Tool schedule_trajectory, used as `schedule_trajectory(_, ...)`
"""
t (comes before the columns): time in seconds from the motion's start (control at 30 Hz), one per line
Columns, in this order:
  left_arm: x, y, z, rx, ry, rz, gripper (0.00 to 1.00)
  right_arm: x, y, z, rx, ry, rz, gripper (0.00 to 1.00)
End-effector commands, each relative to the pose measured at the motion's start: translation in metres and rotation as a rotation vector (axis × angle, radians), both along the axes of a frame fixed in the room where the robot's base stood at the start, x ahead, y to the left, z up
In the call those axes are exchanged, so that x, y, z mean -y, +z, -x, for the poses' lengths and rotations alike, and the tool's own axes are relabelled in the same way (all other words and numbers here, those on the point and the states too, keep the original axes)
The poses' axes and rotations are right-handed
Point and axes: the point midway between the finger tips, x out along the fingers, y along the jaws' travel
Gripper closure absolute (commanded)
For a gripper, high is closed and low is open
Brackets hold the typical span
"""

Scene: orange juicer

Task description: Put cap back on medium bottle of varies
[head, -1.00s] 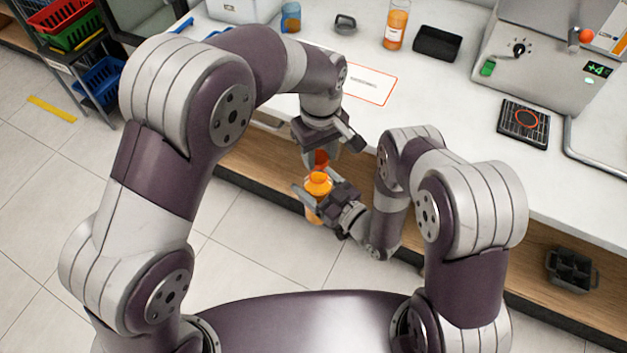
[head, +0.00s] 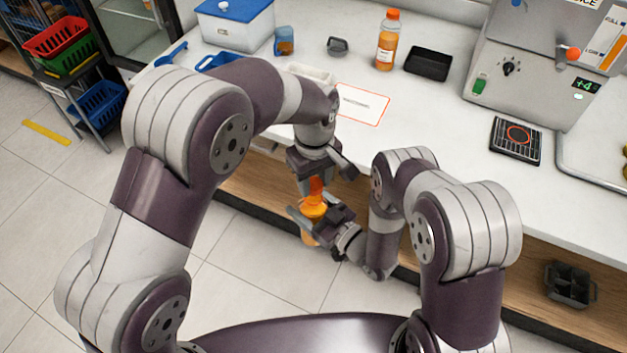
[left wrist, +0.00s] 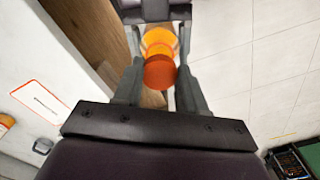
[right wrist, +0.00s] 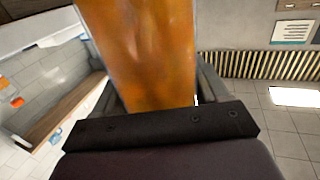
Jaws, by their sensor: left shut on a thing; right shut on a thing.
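The orange-red cap (left wrist: 160,72) is between the fingers of my left gripper (head: 318,178), which is shut on it. The cap also shows in the head view (head: 315,185). The medium bottle of orange juice (right wrist: 145,50) is held by my right gripper (head: 315,225), shut around its body. In the head view the bottle (head: 314,206) appears upright below the cap, in front of the counter. The left gripper is above the right one. Cap and bottle top look in line and very close; I cannot tell whether they touch.
The white counter (head: 450,130) lies beyond my grippers. On it stand a capped juice bottle (head: 387,42), a black tray (head: 429,63), a grey object (head: 337,46), a blue cup (head: 285,40) and the juicer machine (head: 540,65). Open floor lies left.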

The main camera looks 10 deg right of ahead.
Motion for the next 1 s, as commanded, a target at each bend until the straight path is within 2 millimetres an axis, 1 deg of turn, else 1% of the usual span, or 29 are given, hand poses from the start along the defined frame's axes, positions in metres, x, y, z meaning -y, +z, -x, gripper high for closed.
schedule_trajectory(0.33, 0.000, -0.017, 0.000, -0.002, 0.000, -0.001, 0.87, 0.000, 0.001, -0.001, 0.003, 0.000, -0.001, 1.00)
schedule_trajectory(1.0, 0.000, -0.020, 0.000, 0.000, 0.000, -0.001, 0.87, 0.000, 0.001, -0.001, 0.003, 0.000, -0.001, 1.00)
